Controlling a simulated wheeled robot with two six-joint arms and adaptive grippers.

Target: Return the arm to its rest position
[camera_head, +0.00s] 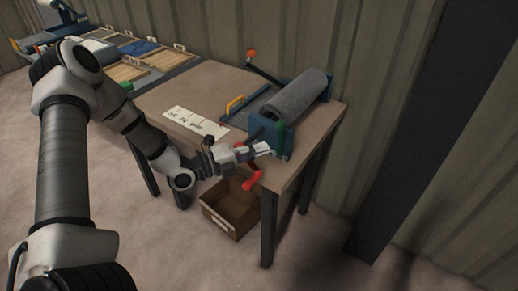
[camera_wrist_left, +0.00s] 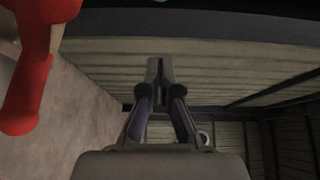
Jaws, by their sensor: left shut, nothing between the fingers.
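My left arm comes in from the left in the head view and reaches toward the front edge of the table. My left gripper (camera_head: 264,148) is shut and empty, beside the blue end frame of a roller device. In the left wrist view, its closed fingers (camera_wrist_left: 160,72) show in the middle with nothing between them. A red crank handle (camera_head: 251,180) hangs just below the gripper at the table edge. A large red part also shows at the left of the wrist view (camera_wrist_left: 27,85). My right gripper is not in view.
The table (camera_head: 215,88) carries a roller device with a grey roll (camera_head: 300,93) and a white label strip (camera_head: 195,122). A cardboard box (camera_head: 232,207) stands on the floor below. Trays (camera_head: 155,62) lie farther left. A dark post (camera_head: 430,120) stands right; floor between is clear.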

